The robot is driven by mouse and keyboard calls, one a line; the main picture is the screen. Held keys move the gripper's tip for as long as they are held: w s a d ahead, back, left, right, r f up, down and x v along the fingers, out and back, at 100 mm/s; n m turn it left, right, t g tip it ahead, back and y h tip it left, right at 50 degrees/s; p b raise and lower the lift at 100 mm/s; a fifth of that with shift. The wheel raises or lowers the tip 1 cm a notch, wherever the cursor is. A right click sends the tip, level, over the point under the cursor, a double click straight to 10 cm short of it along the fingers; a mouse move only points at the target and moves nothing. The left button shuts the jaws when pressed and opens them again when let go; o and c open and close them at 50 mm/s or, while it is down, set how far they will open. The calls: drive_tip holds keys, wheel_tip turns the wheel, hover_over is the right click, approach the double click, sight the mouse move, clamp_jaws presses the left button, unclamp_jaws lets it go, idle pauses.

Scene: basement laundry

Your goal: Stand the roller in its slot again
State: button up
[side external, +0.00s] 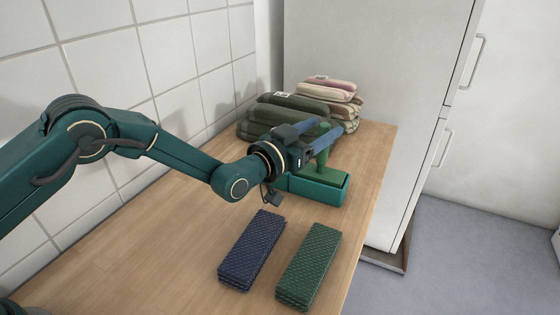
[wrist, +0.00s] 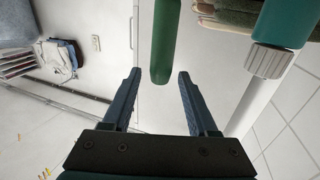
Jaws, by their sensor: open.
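An upright green handle (side external: 322,157) rises from a green base inside a teal open box (side external: 318,192) on the table. It seems to be the roller, but its working part is hidden. My gripper (side external: 332,130) reaches in from the left at the height of the handle's upper end, with blue fingers apart. In the wrist view, the rounded end of the green handle (wrist: 165,50) shows between and beyond the tips of my open gripper (wrist: 158,75). No contact with either finger is visible. Whether the base sits fully down in the box cannot be told.
Folded towels (side external: 290,112) are stacked behind the box near the tiled wall. A navy textured stack (side external: 251,249) and a green one (side external: 309,264) lie in front. A fridge (side external: 375,80) stands behind.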

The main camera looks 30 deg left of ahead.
drive_tip(key=s+a+r+n+g+y, duration=0.1)
drive_tip(key=s+a+r+g+y, duration=0.15)
drive_tip(key=s+a, duration=0.45)
drive_tip(key=s+a+r+n+g+y, duration=0.1)
drive_tip(key=s+a+r+g, duration=0.3)
drive_tip(key=s, duration=0.6)
drive_tip(key=s+a+f+g+y, duration=0.1)
drive_tip(key=s+a+f+g, duration=0.1)
drive_tip(key=s, duration=0.8)
drive_tip(key=s+a+f+n+g, duration=0.1)
drive_tip(key=s+a+f+g, duration=0.1)
drive_tip(key=s+a, duration=0.3)
drive_tip(key=s+g, duration=0.1)
drive_tip(key=s, duration=0.3)
drive_tip(key=shift+s+f+y, duration=0.3)
drive_tip(key=shift+s+y, duration=0.05)
